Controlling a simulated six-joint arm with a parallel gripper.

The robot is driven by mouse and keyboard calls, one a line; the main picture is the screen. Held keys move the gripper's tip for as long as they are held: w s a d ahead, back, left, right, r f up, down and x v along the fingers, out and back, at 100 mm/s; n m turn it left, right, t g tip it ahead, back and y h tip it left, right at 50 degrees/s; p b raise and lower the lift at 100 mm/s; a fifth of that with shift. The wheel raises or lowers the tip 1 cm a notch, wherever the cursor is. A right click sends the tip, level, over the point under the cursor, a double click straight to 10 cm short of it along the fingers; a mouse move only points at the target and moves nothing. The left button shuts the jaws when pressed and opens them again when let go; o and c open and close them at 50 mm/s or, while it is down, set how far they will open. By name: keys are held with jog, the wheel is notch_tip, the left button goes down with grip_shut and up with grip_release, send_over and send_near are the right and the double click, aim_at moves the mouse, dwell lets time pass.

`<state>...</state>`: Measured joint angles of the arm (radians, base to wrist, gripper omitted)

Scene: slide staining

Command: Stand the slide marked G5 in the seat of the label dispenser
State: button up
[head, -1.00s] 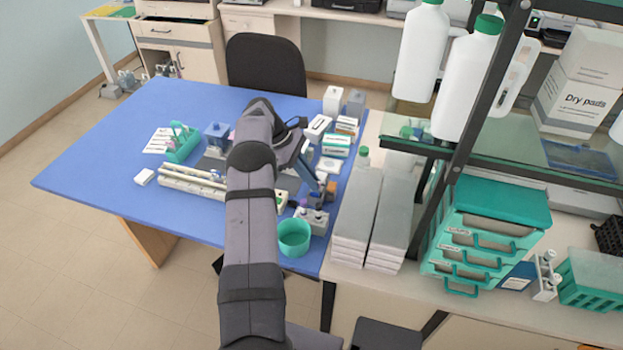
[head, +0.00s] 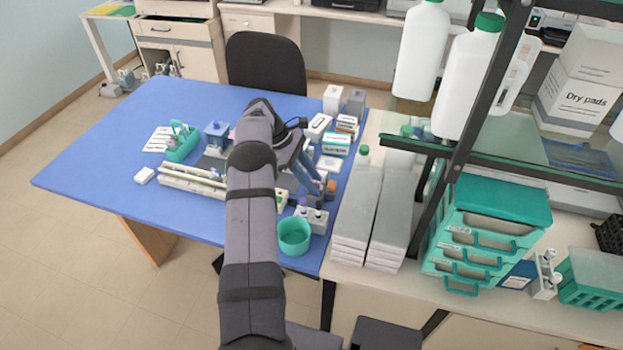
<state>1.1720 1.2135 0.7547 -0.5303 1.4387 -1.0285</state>
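My arm reaches over the blue table (head: 100,160), and my gripper (head: 319,187) points down at the right side of the table, behind a small grey block with dark knobs (head: 313,219). The fingers are small and partly merged with the things around them, so I cannot tell whether they are open or shut or hold anything. I cannot make out the slide marked G5; no slide marking is readable. I cannot tell which item is the label dispenser. My arm hides part of the table's middle.
A teal cup (head: 294,236) stands at the front edge. A long cream rack (head: 192,183) lies left of my arm, with a teal holder (head: 182,143) behind it. Labelled boxes (head: 336,143) crowd the back right. Grey stacks (head: 357,215) stand to the right. The table's left is clear.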

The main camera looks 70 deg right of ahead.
jog(key=shift+w+r, duration=0.1)
jog(key=b+v, duration=0.1)
jog(key=v, duration=0.6)
jog(key=shift+b, duration=0.35)
dwell(0.9)
